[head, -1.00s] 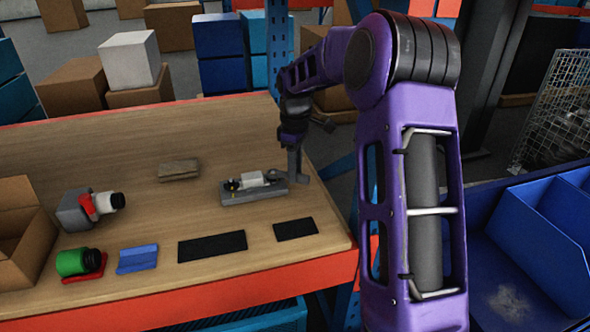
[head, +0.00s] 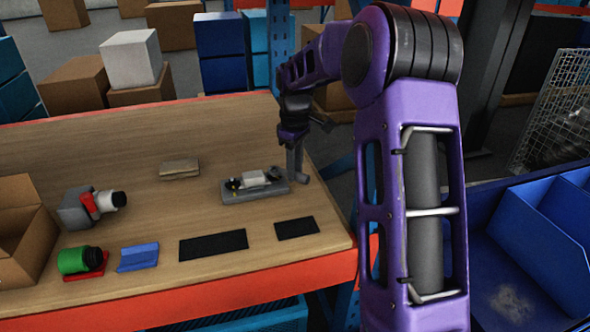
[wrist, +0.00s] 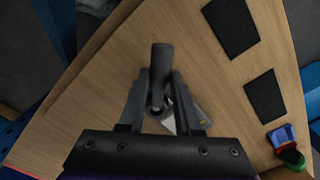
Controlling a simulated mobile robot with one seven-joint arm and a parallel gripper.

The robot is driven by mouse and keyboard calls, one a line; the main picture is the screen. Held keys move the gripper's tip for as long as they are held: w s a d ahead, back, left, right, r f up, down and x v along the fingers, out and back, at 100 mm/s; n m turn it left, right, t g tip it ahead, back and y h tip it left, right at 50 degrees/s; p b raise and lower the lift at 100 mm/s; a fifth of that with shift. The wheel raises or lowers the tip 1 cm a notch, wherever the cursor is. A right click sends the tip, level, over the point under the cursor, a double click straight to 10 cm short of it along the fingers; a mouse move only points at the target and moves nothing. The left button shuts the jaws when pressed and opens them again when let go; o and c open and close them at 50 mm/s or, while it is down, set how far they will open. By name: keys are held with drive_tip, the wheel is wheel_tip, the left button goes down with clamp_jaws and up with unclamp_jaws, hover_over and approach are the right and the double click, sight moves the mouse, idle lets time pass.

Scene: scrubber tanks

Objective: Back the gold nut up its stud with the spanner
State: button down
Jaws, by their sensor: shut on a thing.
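My gripper (head: 292,143) is over the right part of the workbench and points down. It is shut on a grey spanner (head: 297,163); in the wrist view the spanner (wrist: 161,62) sits between the two fingers (wrist: 158,92). A grey fixture (head: 240,197) with a white block (head: 253,180) and small dark fittings stands just left of the spanner. In the wrist view the white part (wrist: 168,124) is partly hidden behind the fingers. A small yellow spot (wrist: 203,124) shows beside it. I cannot make out the gold nut or its stud clearly. The spanner appears apart from the fittings.
Two black mats (head: 213,246) lie along the bench front. A blue block (head: 138,257), a green cylinder (head: 75,260), a grey-and-red device (head: 85,207) and an open cardboard box (head: 20,225) are at left. A brown slab (head: 179,169) lies behind. Bare wood surrounds the fixture.

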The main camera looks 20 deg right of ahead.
drive_tip(key=shift+r, duration=0.45)
drive_tip(key=shift+r, duration=0.1)
drive_tip(key=shift+r, duration=0.7)
drive_tip(key=c, duration=1.1)
unclamp_jaws()
drive_tip(key=shift+c, duration=0.2)
clamp_jaws()
